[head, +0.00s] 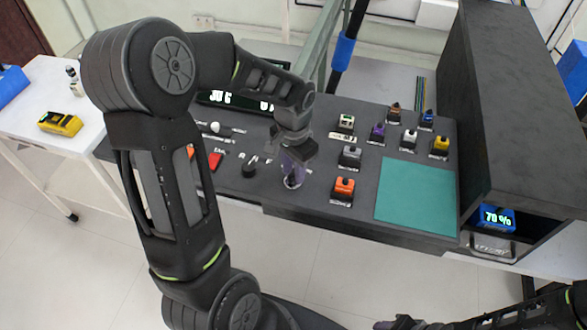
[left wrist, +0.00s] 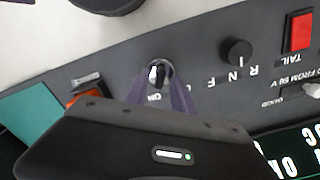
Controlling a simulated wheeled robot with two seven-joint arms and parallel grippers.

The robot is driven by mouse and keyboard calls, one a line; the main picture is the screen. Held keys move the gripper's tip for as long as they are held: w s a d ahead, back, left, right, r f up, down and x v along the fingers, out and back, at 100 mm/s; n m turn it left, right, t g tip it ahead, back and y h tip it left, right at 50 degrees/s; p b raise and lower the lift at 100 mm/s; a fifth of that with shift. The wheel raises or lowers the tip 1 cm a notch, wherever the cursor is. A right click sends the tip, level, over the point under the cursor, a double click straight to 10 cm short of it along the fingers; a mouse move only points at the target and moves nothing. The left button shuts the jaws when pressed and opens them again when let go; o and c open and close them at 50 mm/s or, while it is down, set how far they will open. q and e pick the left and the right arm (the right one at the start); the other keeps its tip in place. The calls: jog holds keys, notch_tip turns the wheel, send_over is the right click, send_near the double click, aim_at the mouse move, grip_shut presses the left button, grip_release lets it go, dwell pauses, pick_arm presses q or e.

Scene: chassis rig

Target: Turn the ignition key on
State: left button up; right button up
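The ignition key (left wrist: 160,73) is a small dark round switch with a pale bar across it, set in the dark panel with an ON label beside it in the left wrist view. In the head view my left gripper (head: 293,172) points down over this switch and largely covers it. Its purple fingers (left wrist: 160,90) stand apart, one on each side of the key in the left wrist view; I see no clear grip on it. My right gripper (head: 395,323) shows only partly at the bottom edge of the head view, away from the panel; its fingers are unclear.
A black selector knob (left wrist: 236,52) marked R N F sits beside the key. An orange block (head: 343,187) and several other small coloured blocks stand to the right, by a teal mat (head: 417,195). A tall dark housing (head: 515,120) bounds the panel's right side.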

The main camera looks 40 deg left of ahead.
pick_arm(q)
jog(key=shift+o, duration=0.2)
notch_tip(320, 180, up, 8)
jog(key=shift+f+b, duration=0.1)
jog(key=shift+b, duration=0.25)
dwell(0.7)
